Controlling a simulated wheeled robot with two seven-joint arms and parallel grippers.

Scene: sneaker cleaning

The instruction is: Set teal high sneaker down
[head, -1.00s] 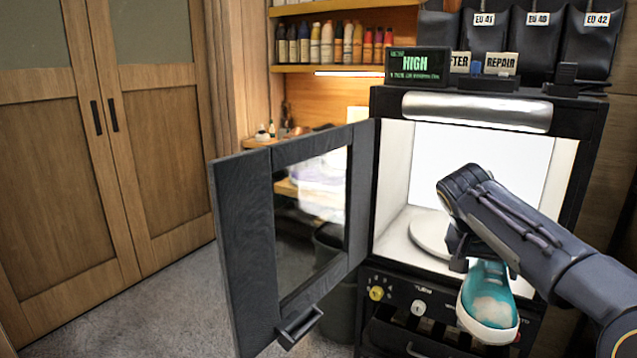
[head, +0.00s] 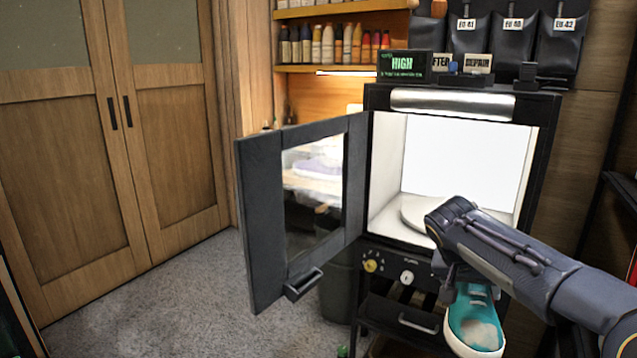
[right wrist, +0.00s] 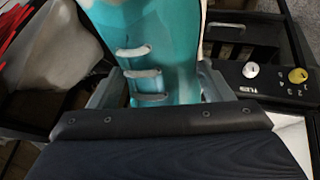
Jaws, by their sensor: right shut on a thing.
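My left gripper is not in view.
A black cabinet (head: 545,130) has its door (head: 262,215) swung open to the left. Its lit white chamber holds a round turntable (head: 415,213). Knobs (head: 407,277) and a drawer handle (head: 418,323) sit below. Grey floor (head: 170,300) is clear at left.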

